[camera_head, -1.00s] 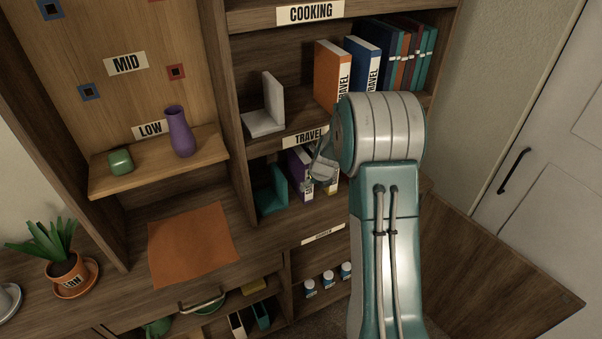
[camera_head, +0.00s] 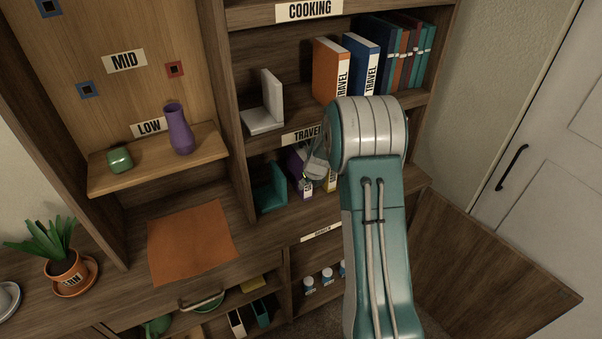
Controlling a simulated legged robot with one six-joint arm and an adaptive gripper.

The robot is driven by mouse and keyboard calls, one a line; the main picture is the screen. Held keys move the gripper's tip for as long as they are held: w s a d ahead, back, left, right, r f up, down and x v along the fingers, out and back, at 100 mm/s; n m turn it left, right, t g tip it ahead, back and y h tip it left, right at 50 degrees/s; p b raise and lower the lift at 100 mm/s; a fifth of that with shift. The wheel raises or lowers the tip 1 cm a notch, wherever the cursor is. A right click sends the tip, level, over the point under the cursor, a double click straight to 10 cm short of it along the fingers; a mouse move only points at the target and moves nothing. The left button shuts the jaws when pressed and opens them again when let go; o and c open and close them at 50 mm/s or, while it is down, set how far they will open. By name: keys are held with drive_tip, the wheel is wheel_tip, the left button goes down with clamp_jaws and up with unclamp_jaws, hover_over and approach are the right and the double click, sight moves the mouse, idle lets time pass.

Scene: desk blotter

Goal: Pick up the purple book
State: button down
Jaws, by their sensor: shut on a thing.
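The purple book (camera_head: 293,163) stands upright on the shelf under the TRAVEL label, with a white spine label. A yellow book (camera_head: 331,181) with a white label stands just to its right, partly hidden. My gripper (camera_head: 308,177) is at the front of the purple book and shut on it. My arm covers much of the gripper and the right side of this shelf, so the fingertips are hard to make out.
A teal bookend (camera_head: 272,191) stands left of the purple book. The TRAVEL shelf board (camera_head: 296,134) lies close above. Orange (camera_head: 327,66) and blue (camera_head: 360,58) books stand on the shelf above. A purple vase (camera_head: 180,133) stands on the left ledge.

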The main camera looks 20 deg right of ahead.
drive_tip(key=shift+r, duration=0.1)
drive_tip(key=shift+r, duration=0.35)
drive_tip(key=s+r, duration=0.2)
drive_tip(key=s, duration=1.6)
drive_tip(key=shift+d+r, duration=0.3)
drive_tip(key=shift+s, duration=0.1)
